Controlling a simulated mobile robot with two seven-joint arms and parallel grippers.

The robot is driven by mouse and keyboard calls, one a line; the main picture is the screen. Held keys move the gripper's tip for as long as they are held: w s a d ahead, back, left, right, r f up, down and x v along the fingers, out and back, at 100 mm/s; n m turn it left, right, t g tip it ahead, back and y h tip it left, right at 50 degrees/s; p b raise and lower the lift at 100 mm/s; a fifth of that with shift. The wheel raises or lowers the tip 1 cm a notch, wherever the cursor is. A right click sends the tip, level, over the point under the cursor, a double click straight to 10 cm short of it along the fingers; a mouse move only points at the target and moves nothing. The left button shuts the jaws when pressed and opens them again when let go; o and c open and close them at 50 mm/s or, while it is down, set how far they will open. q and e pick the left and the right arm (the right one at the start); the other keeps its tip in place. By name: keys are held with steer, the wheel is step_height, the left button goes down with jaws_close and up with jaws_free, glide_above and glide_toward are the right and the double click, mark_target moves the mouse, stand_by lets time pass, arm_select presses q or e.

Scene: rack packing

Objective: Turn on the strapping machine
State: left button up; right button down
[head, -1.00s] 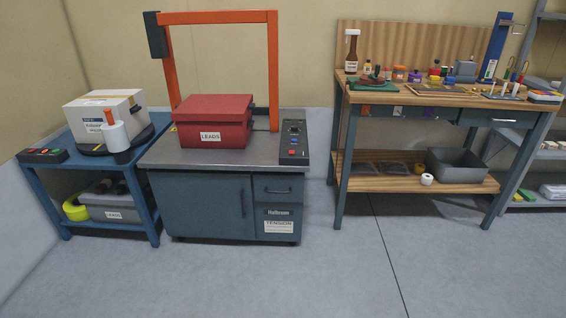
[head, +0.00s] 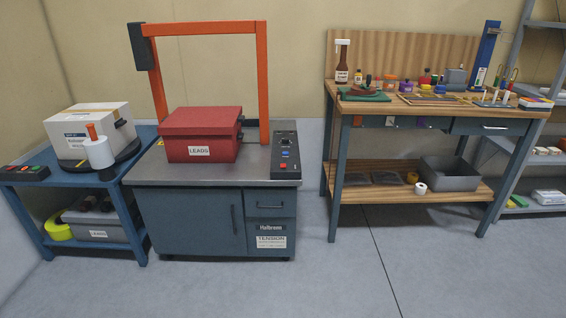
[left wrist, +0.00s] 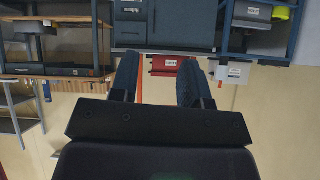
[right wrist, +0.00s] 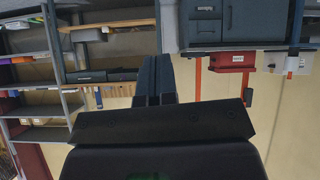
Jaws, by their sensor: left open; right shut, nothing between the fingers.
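The strapping machine (head: 190,216) is a blue-grey cabinet with a steel top and an orange arch (head: 263,85). Its dark control panel (head: 286,156), with a knob and small coloured buttons, lies on the top at the right. A red box (head: 202,137) labelled LEADS sits on the top under the arch. Whether the machine is on cannot be told. My left gripper (left wrist: 160,72) is open and empty in the left wrist view, well away from the machine. My right gripper (right wrist: 157,75) is shut and empty in the right wrist view, also apart from it. Neither shows in the head view.
A blue cart (head: 140,190) at the left carries a white box (head: 90,133) and a button box (head: 24,172). A wooden workbench (head: 440,112) with tools stands at the right, with shelving (head: 540,155) beyond. The floor (head: 330,285) in front is clear.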

arm_select(q)
step_height(320, 180, up, 6)
steer(key=p, duration=0.6)
steer(key=shift+s+r+n+t+p, duration=0.2)
steer(key=shift+s+n+t+p, duration=0.1)
arm_select(e)
step_height(320, 180, up, 6)
steer(key=shift+s+a+m+t, duration=0.15)
steer(key=shift+s+m+t, duration=0.15)
steer(key=shift+s, duration=0.15)
arm_select(q)
steer(key=shift+w, duration=0.1)
arm_select(e)
steer(key=shift+w+r, duration=0.1)
